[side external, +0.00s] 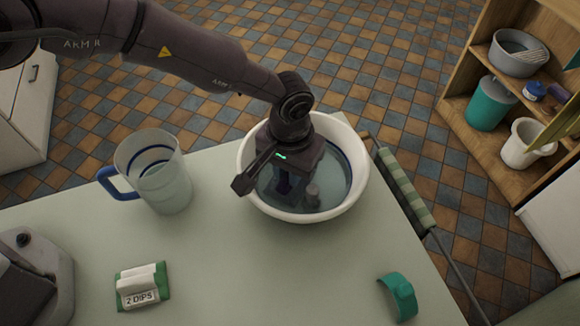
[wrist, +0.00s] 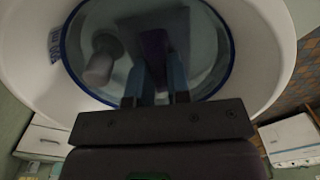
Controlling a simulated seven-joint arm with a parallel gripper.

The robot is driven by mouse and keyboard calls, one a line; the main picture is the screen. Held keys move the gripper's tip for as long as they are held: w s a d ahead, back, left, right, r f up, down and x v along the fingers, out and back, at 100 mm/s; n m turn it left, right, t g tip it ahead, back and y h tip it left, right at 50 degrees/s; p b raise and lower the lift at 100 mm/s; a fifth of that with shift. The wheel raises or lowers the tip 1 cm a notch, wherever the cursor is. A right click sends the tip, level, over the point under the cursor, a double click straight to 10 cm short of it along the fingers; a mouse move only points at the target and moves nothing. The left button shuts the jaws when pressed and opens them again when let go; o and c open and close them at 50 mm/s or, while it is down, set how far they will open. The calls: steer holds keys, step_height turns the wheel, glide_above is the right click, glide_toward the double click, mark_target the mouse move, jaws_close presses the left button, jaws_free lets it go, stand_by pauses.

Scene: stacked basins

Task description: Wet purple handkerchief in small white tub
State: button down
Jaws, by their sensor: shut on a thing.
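The white tub (side external: 357,187) stands on the table near its far right edge and holds water. Its inside also shows in the wrist view, with a blue ring line and a white rim (wrist: 268,45). My gripper (side external: 284,190) points down into the tub. In the wrist view its two fingers (wrist: 156,78) are closed on the purple handkerchief (wrist: 153,46), a narrow dark purple strip between and beyond the fingertips. The cloth is over or in the water; how deep I cannot tell. In the side view the gripper body hides most of the cloth.
A grey knob-like piece (side external: 312,193) is inside the tub beside my gripper. A clear jug with blue handle (side external: 165,180) stands left. A "2 DIPS" card holder (side external: 143,287) and a teal band (side external: 400,297) lie in front. A striped towel (side external: 405,190) hangs on a rail at right.

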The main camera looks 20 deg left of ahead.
steer(key=shift+r, duration=4.8)
